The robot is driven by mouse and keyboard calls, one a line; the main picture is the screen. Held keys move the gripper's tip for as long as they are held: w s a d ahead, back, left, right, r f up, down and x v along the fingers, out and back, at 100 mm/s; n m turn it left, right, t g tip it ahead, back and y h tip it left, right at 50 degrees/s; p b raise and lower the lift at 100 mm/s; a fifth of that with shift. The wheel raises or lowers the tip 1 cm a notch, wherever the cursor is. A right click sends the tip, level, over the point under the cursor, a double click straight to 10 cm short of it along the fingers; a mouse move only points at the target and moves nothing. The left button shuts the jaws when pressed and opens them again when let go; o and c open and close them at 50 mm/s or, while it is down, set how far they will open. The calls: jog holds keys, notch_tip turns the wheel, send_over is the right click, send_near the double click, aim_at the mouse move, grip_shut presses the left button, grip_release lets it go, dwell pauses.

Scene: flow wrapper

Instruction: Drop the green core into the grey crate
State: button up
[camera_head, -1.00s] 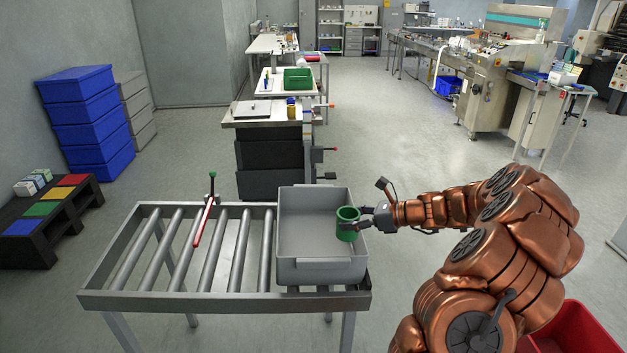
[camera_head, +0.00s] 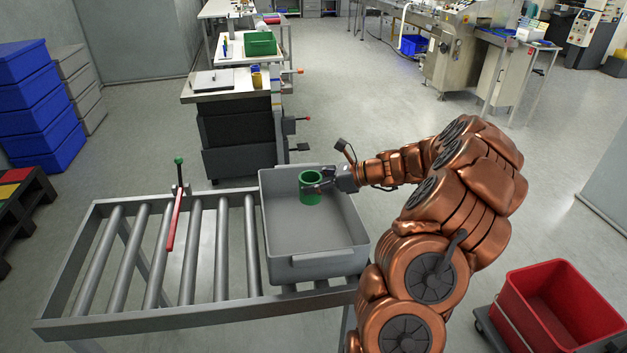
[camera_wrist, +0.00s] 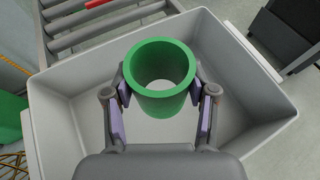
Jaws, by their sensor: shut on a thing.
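The green core (camera_head: 310,188) is a short hollow cylinder, held upright over the grey crate. My gripper (camera_head: 322,183) is shut on it, coming in from the right over the crate's rim. In the wrist view the green core (camera_wrist: 160,78) sits between both fingers of my gripper (camera_wrist: 160,98), with the crate's interior around and below it. The grey crate (camera_head: 318,262) stands on the right end of the roller conveyor and looks otherwise empty; its rim also shows in the wrist view (camera_wrist: 52,85). The height of the core above the crate floor is hard to tell.
The roller conveyor (camera_head: 205,310) has a red lever (camera_head: 174,222) with a green knob left of the crate. A red bin (camera_head: 560,305) stands at the lower right. A dark cabinet (camera_head: 238,135) stands behind; blue crates (camera_head: 40,110) are stacked at the left.

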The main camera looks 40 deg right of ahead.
notch_tip(320, 180, down, 3)
jog(key=shift+b, duration=0.8)
jog(key=o, duration=1.2)
jog(key=v, duration=1.2)
jog(key=shift+r, duration=0.1)
